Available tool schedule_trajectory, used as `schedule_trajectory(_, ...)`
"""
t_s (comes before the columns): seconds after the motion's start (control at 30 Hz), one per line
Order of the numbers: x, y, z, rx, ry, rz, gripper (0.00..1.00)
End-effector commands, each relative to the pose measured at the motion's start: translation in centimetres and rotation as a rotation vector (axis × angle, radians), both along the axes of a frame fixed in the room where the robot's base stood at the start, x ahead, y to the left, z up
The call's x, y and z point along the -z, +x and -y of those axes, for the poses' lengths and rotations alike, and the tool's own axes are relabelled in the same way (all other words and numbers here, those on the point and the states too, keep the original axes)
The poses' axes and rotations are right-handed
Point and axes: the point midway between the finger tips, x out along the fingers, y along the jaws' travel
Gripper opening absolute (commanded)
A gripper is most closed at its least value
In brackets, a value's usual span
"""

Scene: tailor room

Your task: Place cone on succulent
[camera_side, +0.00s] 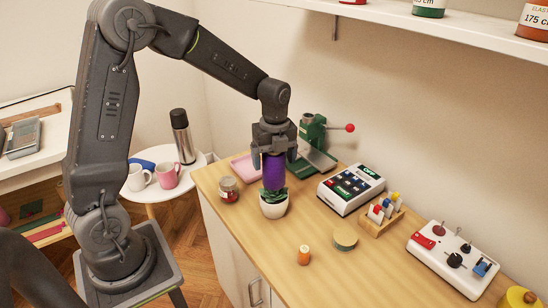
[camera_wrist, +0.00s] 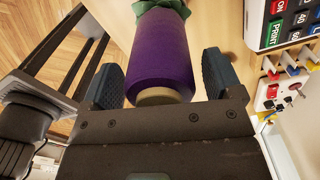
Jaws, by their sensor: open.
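The cone is a purple thread cone (camera_side: 273,172). It stands upright on top of the succulent (camera_side: 272,195), a green plant in a white pot (camera_side: 274,208) on the wooden table. My gripper (camera_side: 274,152) is right above the cone, pointing down, with its fingers around the cone's top. In the wrist view the purple cone (camera_wrist: 161,55) lies between the open fingers (camera_wrist: 160,82), with gaps visible beside it. A bit of green leaf (camera_wrist: 162,6) shows at the cone's far end. The cone hides most of the plant in the wrist view.
A small jar (camera_side: 228,190) stands left of the pot. A pink tray (camera_side: 246,168) and a green press (camera_side: 312,140) are behind. A white keypad device (camera_side: 350,188) is to the right, an orange spool (camera_side: 304,255) and a round tin (camera_side: 345,239) in front.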

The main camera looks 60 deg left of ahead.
Motion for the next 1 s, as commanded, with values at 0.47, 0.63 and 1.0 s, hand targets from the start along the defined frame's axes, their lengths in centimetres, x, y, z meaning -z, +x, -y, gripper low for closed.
schedule_trajectory(0.47, -6.1, 0.2, 0.0, 0.000, 0.001, 0.008, 0.85)
schedule_trajectory(0.63, -9.4, 0.2, 0.0, 0.000, 0.001, 0.004, 0.85)
schedule_trajectory(1.0, -13.0, -0.7, 0.6, -0.074, 0.004, 0.024, 0.85)
